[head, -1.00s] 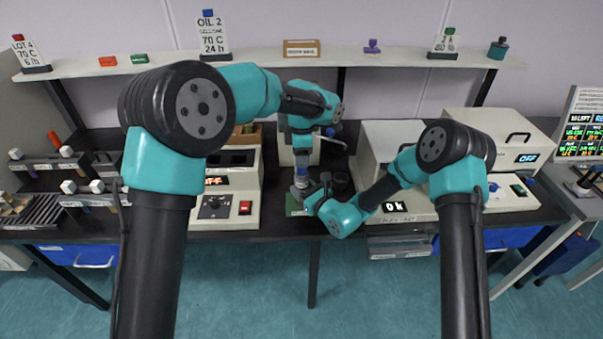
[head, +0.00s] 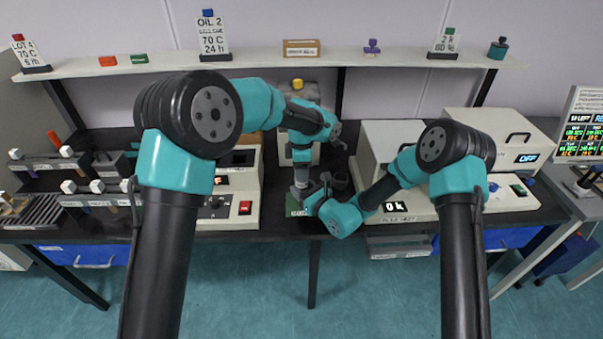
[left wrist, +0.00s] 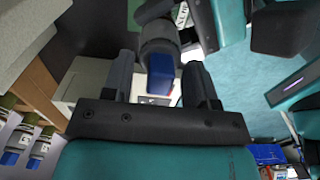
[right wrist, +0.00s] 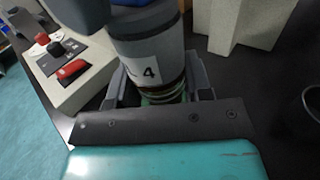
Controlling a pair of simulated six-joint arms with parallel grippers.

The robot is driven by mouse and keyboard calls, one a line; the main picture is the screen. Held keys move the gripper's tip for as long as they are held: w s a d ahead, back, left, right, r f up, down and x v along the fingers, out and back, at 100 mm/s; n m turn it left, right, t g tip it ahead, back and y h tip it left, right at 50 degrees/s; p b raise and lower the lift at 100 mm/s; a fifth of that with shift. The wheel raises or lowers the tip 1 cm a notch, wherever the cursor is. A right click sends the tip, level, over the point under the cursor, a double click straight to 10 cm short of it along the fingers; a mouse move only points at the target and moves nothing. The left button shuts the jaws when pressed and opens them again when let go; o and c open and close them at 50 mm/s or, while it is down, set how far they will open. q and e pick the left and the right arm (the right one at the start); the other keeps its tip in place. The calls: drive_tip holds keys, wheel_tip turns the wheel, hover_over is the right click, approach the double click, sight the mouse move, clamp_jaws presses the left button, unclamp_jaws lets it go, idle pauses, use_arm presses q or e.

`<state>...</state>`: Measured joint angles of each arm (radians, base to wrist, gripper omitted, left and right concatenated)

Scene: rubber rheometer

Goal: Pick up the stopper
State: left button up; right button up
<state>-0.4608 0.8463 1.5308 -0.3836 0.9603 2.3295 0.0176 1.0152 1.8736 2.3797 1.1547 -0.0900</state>
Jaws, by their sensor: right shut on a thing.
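The blue stopper (left wrist: 160,72) shows in the left wrist view at the end of a grey cylindrical container. My left gripper (left wrist: 157,78) is open, its fingers on either side of the stopper with gaps visible. My right gripper (right wrist: 158,88) is shut on the grey container (right wrist: 150,45), which has a white label ending in "4". In the head view the container (head: 301,177) stands upright below my left gripper (head: 301,160), beside my right gripper (head: 318,190). The left gripper hides the stopper there.
A beige instrument with a red switch (head: 245,207) stands left of the grippers. Another beige instrument (head: 402,207) reading "ON" stands to the right. A dark round cup (head: 340,180) is close behind the right gripper. Racks (head: 45,165) fill the bench's left end.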

use_arm(q)
clamp_jaws()
drive_tip(key=shift+r, duration=0.1)
idle(0.3)
wheel_tip(320, 180, up, 10)
drive_tip(key=shift+f, duration=0.1)
idle(0.4)
idle(0.4)
drive_tip(key=shift+r, duration=2.5)
use_arm(e)
drive_tip(key=o, duration=1.3)
drive_tip(key=shift+c, duration=0.2)
